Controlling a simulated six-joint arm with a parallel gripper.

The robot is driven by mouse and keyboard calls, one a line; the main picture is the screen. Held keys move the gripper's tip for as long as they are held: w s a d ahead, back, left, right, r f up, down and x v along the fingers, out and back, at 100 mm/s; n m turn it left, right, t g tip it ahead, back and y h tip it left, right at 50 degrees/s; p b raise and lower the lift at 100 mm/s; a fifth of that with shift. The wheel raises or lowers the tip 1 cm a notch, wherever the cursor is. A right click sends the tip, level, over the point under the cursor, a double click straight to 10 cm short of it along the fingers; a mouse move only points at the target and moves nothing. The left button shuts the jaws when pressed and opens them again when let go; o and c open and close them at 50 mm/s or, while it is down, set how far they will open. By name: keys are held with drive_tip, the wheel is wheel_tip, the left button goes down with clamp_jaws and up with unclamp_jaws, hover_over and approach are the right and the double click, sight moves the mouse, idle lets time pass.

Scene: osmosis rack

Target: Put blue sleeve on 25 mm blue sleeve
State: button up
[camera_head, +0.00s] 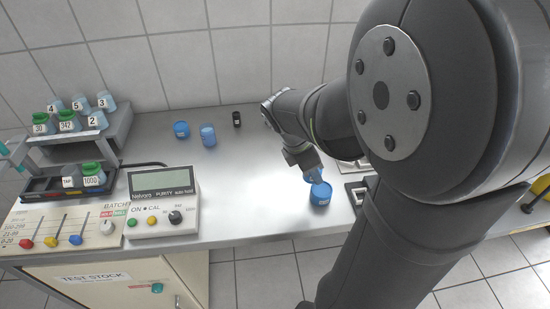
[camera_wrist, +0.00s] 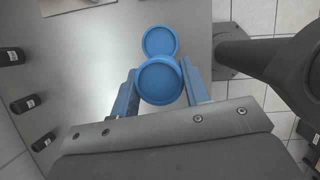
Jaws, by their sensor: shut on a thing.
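My gripper (camera_head: 312,175) is at the right of the bench. In the wrist view, the gripper (camera_wrist: 159,74) has its blue fingers shut on a round blue sleeve (camera_wrist: 160,84), seen end-on. A second round blue sleeve (camera_wrist: 160,41) shows just beyond it, partly covered by the held one. The held sleeve is mostly hidden there. I cannot tell whether the two touch.
A short blue container (camera_head: 181,129) and a taller one (camera_head: 208,135) stand mid-bench. A black cylinder (camera_head: 237,118) stands behind; several labelled ones show in the wrist view (camera_wrist: 30,102). A meter (camera_head: 163,204) and bottle rack (camera_head: 75,150) fill the left.

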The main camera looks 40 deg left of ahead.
drive_tip(key=shift+w+d+r, duration=0.1)
drive_tip(key=w+a+r+n+t+y, duration=0.1)
drive_tip(key=w+a+r+n, duration=0.2)
drive_tip(key=a, duration=0.9)
drive_tip(key=w+a+n+y, duration=0.2)
drive_tip(key=w+a+n, duration=0.15)
drive_tip(key=a, duration=0.75)
drive_tip(key=n+g+y, duration=0.1)
drive_tip(key=n+y, duration=0.1)
drive_tip(key=n, duration=0.6)
hover_over(181, 123)
drive_tip(key=s, duration=0.1)
drive_tip(key=f, duration=0.5)
drive_tip(key=shift+d+f, duration=0.15)
drive_tip(key=shift+d, duration=0.25)
drive_tip(key=shift+f, duration=2.05)
drive_tip(key=shift+f, duration=0.15)
drive_tip(key=o, duration=0.9)
drive_tip(key=shift+o, duration=0.2)
